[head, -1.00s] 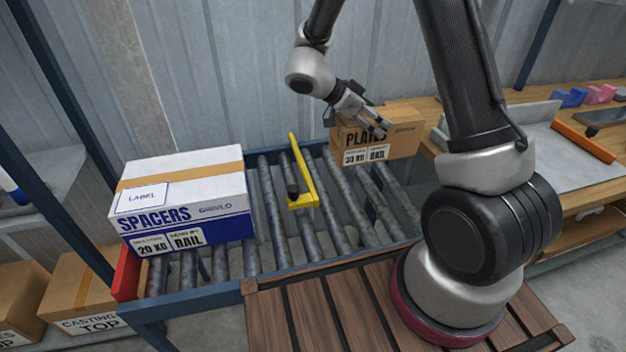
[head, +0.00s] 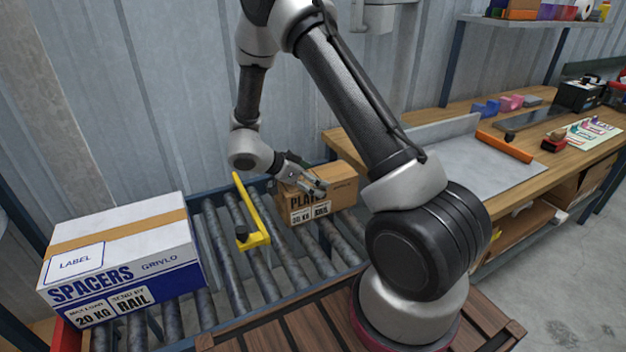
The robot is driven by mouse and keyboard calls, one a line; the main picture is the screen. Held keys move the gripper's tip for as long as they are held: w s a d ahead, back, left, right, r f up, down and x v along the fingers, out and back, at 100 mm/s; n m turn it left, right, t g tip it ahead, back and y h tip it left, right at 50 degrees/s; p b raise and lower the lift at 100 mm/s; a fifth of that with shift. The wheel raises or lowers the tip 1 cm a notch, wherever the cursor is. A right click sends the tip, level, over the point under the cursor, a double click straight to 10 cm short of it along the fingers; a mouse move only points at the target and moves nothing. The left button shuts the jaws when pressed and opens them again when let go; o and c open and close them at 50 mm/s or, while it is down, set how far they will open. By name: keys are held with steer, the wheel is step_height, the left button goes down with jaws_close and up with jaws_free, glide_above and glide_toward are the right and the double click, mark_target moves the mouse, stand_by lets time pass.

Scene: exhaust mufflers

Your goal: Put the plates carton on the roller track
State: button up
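The plates carton (head: 340,187) is a small brown box marked PLATES, 30 KG and RAIL. It is at the right part of the roller track (head: 238,297), right of a yellow bracket, and looks upright. Its underside seems at roller level, but I cannot tell whether it rests there. My gripper (head: 318,189) is at the carton's top front edge, reaching in from the left, and its fingers cover part of the lettering. I cannot tell whether the fingers are closed on the carton.
A large white and blue spacers carton (head: 125,240) fills the left of the track. The yellow bracket (head: 254,215) stands between the cartons. A wooden workbench (head: 450,120) with a grey plate (head: 470,165) lies to the right. Bare rollers show between the cartons.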

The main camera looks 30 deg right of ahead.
steer(key=shift+f, duration=0.1)
steer(key=o, duration=1.9)
steer(key=shift+c, duration=0.2)
